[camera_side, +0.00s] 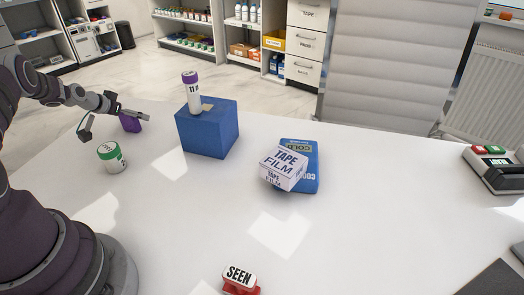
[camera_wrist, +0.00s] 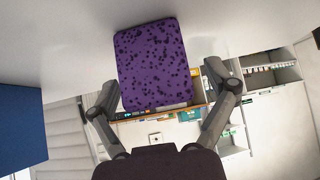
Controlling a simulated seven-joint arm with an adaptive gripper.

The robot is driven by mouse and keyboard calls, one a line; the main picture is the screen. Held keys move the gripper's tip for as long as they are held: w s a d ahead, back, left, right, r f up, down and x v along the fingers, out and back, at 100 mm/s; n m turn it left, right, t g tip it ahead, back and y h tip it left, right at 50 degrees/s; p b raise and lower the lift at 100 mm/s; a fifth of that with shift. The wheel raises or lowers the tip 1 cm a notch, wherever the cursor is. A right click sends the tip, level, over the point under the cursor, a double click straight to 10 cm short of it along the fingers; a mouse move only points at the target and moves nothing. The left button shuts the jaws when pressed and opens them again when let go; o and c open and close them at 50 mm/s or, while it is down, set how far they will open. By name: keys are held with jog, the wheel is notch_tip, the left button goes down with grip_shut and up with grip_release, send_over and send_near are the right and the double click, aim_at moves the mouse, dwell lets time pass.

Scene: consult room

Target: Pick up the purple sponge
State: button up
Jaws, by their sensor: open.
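The purple sponge (camera_side: 131,122) stands on the white table at the left in the side view, partly hidden by a gripper finger. In the wrist view the sponge (camera_wrist: 154,65) is a dark-spotted purple block near the middle, with its top end against the white surface. My gripper (camera_side: 114,124) is open beside it. In the wrist view the gripper (camera_wrist: 160,84) has one finger on each side of the sponge, the left one close to its edge and the right one with a wider gap. I cannot tell whether the left finger touches it.
A white pot with a green lid (camera_side: 112,157) stands just in front of my gripper. A blue box (camera_side: 208,134) with a purple-capped bottle (camera_side: 192,92) on top stands to the right. A tape box (camera_side: 284,168) leans on a blue pack (camera_side: 304,160). The table's middle front is mostly clear.

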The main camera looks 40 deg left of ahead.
jog(key=shift+c, duration=0.2)
jog(key=c, duration=1)
